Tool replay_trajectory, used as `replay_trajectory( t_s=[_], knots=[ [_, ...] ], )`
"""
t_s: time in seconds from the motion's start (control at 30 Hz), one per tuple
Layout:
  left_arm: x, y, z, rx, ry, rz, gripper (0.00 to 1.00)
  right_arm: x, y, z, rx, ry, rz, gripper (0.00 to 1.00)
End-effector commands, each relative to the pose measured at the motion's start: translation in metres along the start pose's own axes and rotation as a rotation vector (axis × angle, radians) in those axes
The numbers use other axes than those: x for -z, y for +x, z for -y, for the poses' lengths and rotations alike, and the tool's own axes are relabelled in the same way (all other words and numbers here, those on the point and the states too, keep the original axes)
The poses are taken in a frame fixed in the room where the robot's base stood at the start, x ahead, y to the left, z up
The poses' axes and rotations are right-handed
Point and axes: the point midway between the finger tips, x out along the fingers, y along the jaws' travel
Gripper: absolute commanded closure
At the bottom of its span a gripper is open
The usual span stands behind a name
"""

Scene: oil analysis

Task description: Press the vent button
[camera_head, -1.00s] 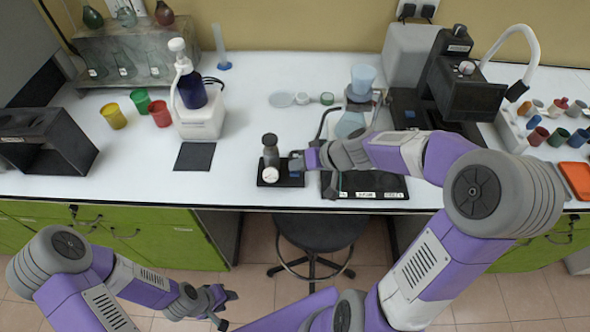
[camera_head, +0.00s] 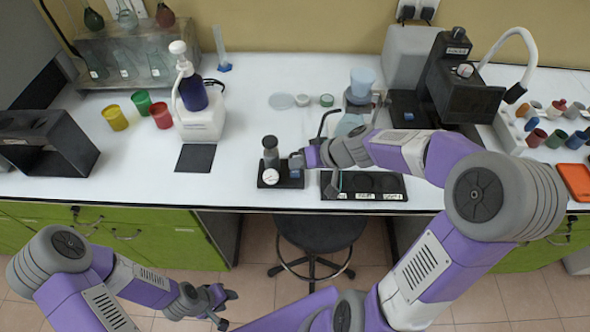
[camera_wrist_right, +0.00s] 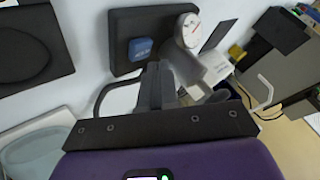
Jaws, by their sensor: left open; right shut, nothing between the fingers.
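The black pressure device (camera_head: 291,183) sits near the front edge of the table. It has a grey cylinder (camera_head: 270,147) and a round white gauge (camera_head: 270,176) with a red needle. A blue square button, which I take for the vent button, shows on its black base in the right wrist view (camera_wrist_right: 140,48). My right gripper (camera_head: 297,161) is shut and empty, above and beside the button; its fingers (camera_wrist_right: 155,82) appear just short of the button in the wrist view. Contact cannot be told. My left gripper (camera_head: 222,304) is open and empty, low in front of the table.
A black tray (camera_head: 363,194) lies right of the device, under my right arm. A stand with a glass funnel (camera_head: 362,82) is behind. White table is clear between mat and device.

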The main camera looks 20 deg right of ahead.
Motion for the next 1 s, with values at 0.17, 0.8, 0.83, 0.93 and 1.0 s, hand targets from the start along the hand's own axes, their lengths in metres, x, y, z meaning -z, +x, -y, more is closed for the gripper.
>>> replay_trajectory(
  t_s=[0.17, 0.8, 0.83, 0.93, 1.0],
  knots=[
    [0.0, -0.001, 0.0, 0.0, 0.0, 0.0, 0.57, 0.0, -0.001, 0.001, 0.0, -0.001, 0.0, 1.0],
    [-0.002, -0.035, -0.013, 0.0, 0.0, 0.0, 0.57, 0.026, -0.036, 0.026, 0.0, -0.001, 0.0, 1.0],
    [-0.002, -0.034, -0.013, 0.0, 0.0, 0.0, 0.57, 0.026, -0.035, 0.026, 0.0, -0.001, 0.0, 1.0],
    [-0.002, -0.033, -0.013, 0.0, 0.0, 0.0, 0.57, 0.025, -0.035, 0.025, 0.0, -0.001, 0.0, 1.0],
    [-0.001, -0.033, -0.012, 0.0, 0.0, 0.0, 0.57, 0.025, -0.035, 0.025, 0.0, -0.001, 0.0, 1.0]
  ],
)
